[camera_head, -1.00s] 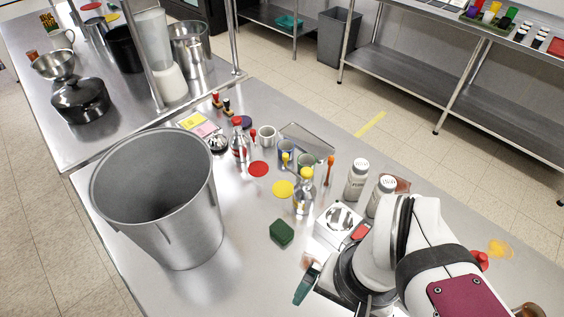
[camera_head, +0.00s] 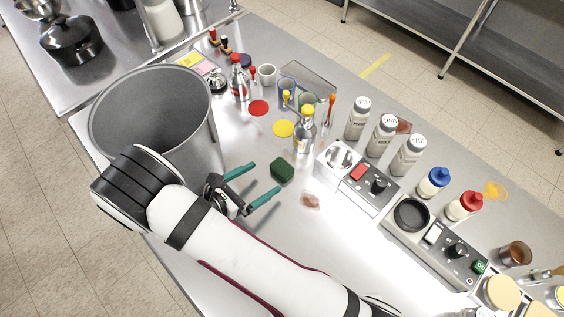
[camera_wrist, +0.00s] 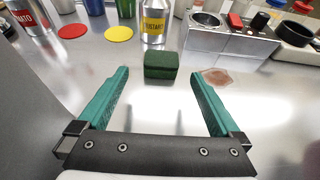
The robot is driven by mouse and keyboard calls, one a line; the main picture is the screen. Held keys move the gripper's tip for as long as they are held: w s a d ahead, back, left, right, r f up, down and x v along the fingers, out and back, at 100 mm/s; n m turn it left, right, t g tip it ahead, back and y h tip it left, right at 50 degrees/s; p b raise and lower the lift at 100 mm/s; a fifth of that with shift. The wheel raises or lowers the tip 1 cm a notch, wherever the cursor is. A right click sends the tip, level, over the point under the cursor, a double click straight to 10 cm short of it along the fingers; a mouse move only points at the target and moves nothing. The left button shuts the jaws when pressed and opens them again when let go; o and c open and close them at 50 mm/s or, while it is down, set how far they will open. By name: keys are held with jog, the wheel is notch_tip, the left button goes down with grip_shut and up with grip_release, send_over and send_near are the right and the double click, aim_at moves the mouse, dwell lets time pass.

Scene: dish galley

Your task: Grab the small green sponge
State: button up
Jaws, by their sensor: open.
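The small green sponge (camera_head: 282,170) is a dark green block lying on the steel counter. In the wrist view the sponge (camera_wrist: 161,65) sits ahead, between the lines of my two fingers and beyond their tips. My gripper (camera_head: 259,182) has teal fingers spread wide, with nothing between them. In the wrist view my gripper (camera_wrist: 158,72) points toward the sponge. The sponge is apart from both fingers.
A large steel pot (camera_head: 150,115) stands left of my gripper. A mustard bottle (camera_head: 304,130) stands just behind the sponge. A brownish-pink patch (camera_head: 310,200) lies right of it, and a burner unit (camera_head: 358,178) farther right. Red and yellow discs (camera_head: 284,128) lie behind.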

aim_at(281, 168)
jog(key=x, duration=0.8)
jog(key=shift+d, duration=0.25)
jog(key=c, duration=1.3)
jog(key=shift+r, duration=0.1)
